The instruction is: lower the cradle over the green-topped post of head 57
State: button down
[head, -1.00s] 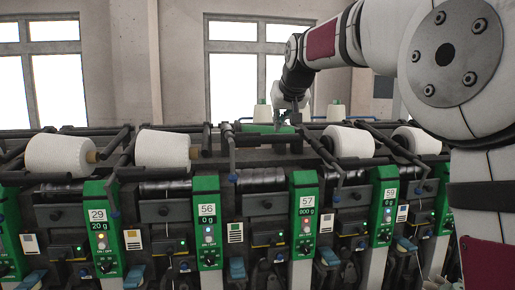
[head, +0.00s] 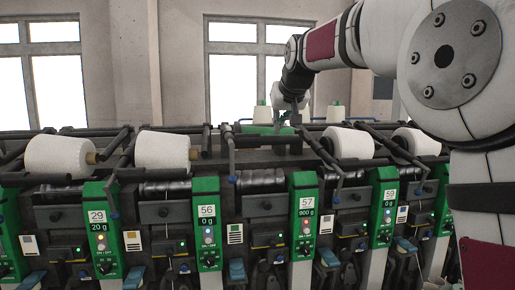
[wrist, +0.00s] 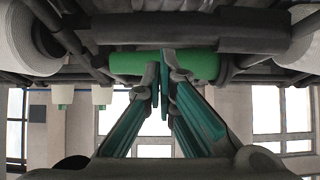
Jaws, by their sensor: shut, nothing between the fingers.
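The green post of head 57 (head: 303,215) stands at the front of the machine right of centre, with its number and display facing me. Behind and left of it, a bare green tube (head: 264,129) lies across the raised cradle (head: 231,150), whose dark arm hangs in front. My gripper (head: 291,119) is at the tube's right end, above the machine. In the wrist view, the shut, empty fingers (wrist: 164,65) overlap the green tube (wrist: 125,63); I cannot tell whether they touch it. The cradle's far side is hidden.
White yarn cones (head: 165,150) sit on both sides of the green tube, including one to the right (head: 350,143). Dark bars and arms crowd the machine top. Neighbouring green posts 56 (head: 207,220) and 59 (head: 385,205) flank head 57. Open air lies above the machine.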

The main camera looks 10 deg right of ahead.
aim_at(279, 140)
jog(key=shift+f, duration=0.1)
jog(key=shift+f+b, duration=1.35)
jog(key=shift+f, duration=1.25)
jog(key=s+r+p, duration=0.4)
jog(key=r, duration=0.3)
jog(key=shift+p, duration=0.4)
jog(key=shift+r, duration=0.1)
jog(key=s+f+g, duration=0.1)
jog(key=s+f, duration=0.5)
jog(key=s, duration=0.7)
jog(key=s+f+g, duration=0.2)
jog(key=s+f, duration=0.5)
jog(key=s, duration=0.7)
jog(key=s+f+g, duration=0.1)
jog(key=s+f, duration=0.6)
jog(key=s, duration=0.7)
jog(key=shift+s+f+g, duration=0.2)
jog(key=shift+f+g, duration=0.05)
jog(key=shift+g, duration=0.15)
